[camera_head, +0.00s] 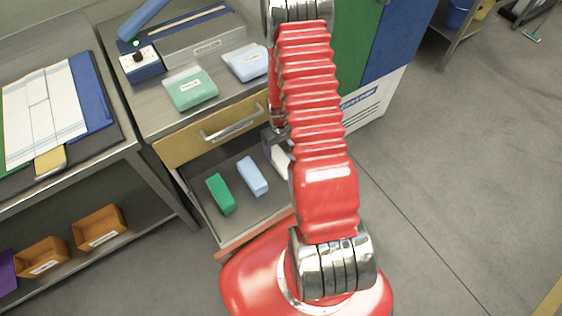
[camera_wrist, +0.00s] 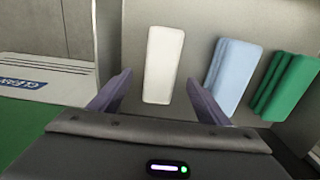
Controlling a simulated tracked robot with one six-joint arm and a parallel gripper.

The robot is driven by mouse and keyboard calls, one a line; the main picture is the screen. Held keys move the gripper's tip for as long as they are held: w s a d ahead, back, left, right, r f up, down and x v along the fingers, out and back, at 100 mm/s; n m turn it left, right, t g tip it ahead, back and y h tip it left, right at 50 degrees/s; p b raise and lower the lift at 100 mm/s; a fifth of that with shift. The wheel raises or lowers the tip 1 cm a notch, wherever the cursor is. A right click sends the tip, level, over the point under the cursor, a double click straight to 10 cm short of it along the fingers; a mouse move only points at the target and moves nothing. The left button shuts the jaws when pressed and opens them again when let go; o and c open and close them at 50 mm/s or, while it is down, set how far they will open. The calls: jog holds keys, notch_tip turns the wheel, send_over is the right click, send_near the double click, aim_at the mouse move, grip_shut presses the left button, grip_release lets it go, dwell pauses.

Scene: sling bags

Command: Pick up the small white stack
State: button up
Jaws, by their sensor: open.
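The small white stack (camera_wrist: 163,65) lies in the open drawer, in the upper middle of the wrist view. In the head view it (camera_head: 281,160) is partly hidden by my red arm. My gripper (camera_wrist: 157,97) is open, its two dark fingers on either side of the lower part of the white stack in the picture, with gaps to both. I cannot tell how far above it the fingertips are. In the head view my gripper (camera_head: 275,140) is mostly hidden behind the arm.
A light blue stack (camera_wrist: 234,75) lies right of the white one, and a green stack (camera_wrist: 285,86) beyond it. The open drawer (camera_head: 240,222) has walls around them.

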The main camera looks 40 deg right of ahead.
aim_at(281, 159)
jog(key=shift+f, duration=0.3)
jog(key=shift+s+a+f, duration=0.1)
jog(key=shift+s+f, duration=0.05)
jog(key=shift+f, duration=0.75)
jog(key=shift+s+f, duration=0.1)
jog(key=shift+f, duration=1.6)
jog(key=shift+c, duration=0.4)
jog(key=c, duration=1.1)
